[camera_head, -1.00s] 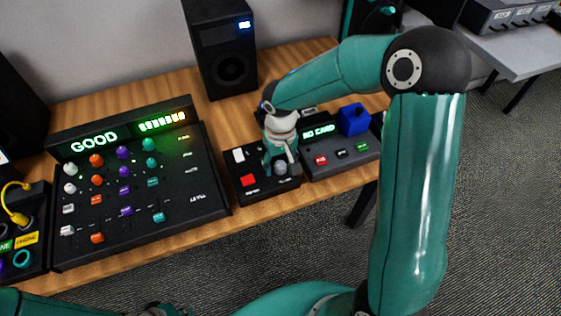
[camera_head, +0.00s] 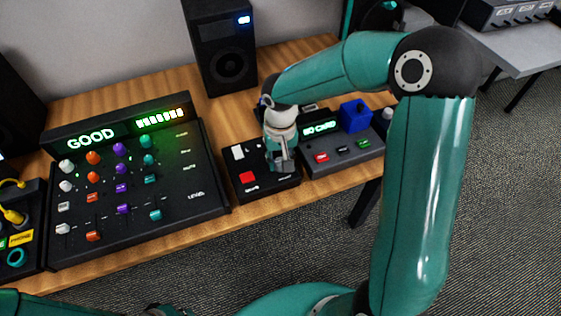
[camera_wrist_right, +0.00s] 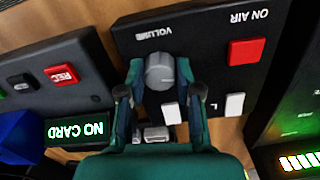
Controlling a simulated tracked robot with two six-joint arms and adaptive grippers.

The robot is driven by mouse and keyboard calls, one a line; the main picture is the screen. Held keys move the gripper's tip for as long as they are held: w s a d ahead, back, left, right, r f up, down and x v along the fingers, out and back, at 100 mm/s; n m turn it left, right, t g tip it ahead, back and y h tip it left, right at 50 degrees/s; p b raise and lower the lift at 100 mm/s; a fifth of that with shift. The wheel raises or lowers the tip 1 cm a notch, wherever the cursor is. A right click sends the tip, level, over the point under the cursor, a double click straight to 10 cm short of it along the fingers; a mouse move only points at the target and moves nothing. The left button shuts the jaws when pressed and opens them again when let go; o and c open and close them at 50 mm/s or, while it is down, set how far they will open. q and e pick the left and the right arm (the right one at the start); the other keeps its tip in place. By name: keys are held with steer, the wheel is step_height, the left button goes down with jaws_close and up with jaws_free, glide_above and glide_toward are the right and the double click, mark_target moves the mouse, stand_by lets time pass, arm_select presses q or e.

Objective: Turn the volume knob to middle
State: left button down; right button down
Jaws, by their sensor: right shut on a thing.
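The volume knob (camera_wrist_right: 160,72) is a round grey knob on a black control box (camera_head: 237,183), beside the printed word VOLUME in the right wrist view. My right gripper (camera_wrist_right: 160,78) is shut on it, with one finger on each side. In the head view my right gripper (camera_head: 281,163) points down at the box and hides the knob. The knob's pointer direction is too small to tell. Only a bit of my left arm shows at the bottom left; its gripper cannot be made out.
The box also carries a red ON AIR button (camera_head: 247,178) and white switches. A card unit (camera_head: 342,160) reading NO CARD, with a blue block (camera_head: 355,118), stands close on the right. A mixer (camera_head: 185,205) reading GOOD stands on the left. A speaker (camera_head: 224,60) is behind.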

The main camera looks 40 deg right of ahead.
steer(key=m+b, duration=0.2)
steer(key=shift+f+m, duration=0.2)
steer(key=shift+m, duration=0.2)
steer(key=m+b, duration=0.2)
steer(key=m, duration=0.2)
steer(key=shift+r+b, duration=0.1)
steer(key=shift+b, duration=0.3)
steer(key=m+b, duration=0.2)
steer(key=m, duration=0.3)
steer(key=m+b, duration=0.1)
steer(key=m, duration=0.3)
steer(key=shift+r, duration=0.15)
steer(key=c, duration=0.8)
jaws_free()
